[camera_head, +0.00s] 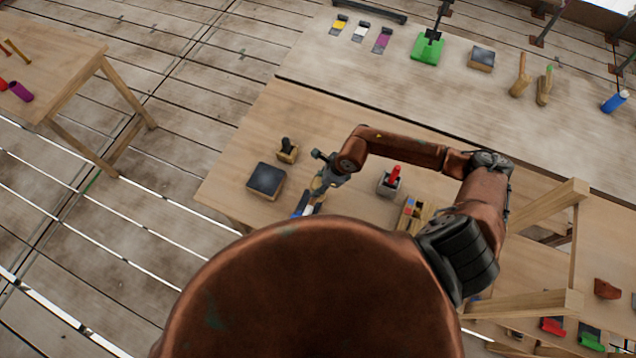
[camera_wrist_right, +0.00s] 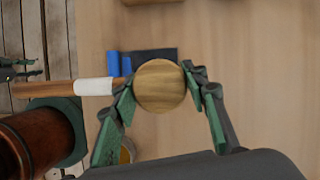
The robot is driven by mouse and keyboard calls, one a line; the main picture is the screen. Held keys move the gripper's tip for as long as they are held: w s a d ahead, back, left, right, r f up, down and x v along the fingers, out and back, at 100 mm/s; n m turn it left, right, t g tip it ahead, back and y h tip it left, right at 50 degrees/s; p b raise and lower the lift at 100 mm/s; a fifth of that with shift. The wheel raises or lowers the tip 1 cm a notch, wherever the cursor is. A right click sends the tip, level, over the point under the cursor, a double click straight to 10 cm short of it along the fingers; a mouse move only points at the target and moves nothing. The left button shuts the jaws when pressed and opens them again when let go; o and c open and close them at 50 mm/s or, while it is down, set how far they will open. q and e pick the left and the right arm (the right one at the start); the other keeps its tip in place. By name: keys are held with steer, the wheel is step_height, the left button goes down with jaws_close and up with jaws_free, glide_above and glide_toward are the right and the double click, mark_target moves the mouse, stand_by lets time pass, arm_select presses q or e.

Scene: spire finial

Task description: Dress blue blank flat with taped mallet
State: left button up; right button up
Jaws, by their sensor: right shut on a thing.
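My right gripper (camera_head: 324,183) is over the front of the near bench. In the right wrist view, the right gripper (camera_wrist_right: 160,90) is shut on the taped mallet (camera_wrist_right: 158,86). The mallet's round wooden end sits between the green fingertips. Its handle points left, with a white tape band. Behind it, blue pieces (camera_wrist_right: 113,64), apparently the blue blank, show beside a dark slab (camera_wrist_right: 153,54). The mallet end partly covers the slab, and I cannot tell whether it touches. In the head view, a blue piece (camera_head: 300,207) shows partly beneath the gripper.
On the near bench are a dark-topped block (camera_head: 266,180), a small wooden holder (camera_head: 288,151), a grey holder with a red handle (camera_head: 391,182) and a wooden rack (camera_head: 411,213). A far table bears a green tray (camera_head: 428,50) and other items. Bench space left of the block is clear.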

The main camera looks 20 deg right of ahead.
stand_by(0.3)
step_height(320, 180, down, 4)
steer(key=b, duration=0.3)
steer(key=shift+r, duration=0.2)
steer(key=shift+f+b, duration=0.1)
steer(key=shift+b, duration=0.2)
steer(key=shift+c, duration=0.7)
steer(key=shift+r, duration=0.2)
steer(key=shift+r+p, duration=1.35)
steer(key=shift+r, duration=0.75)
steer(key=shift+f, duration=0.1)
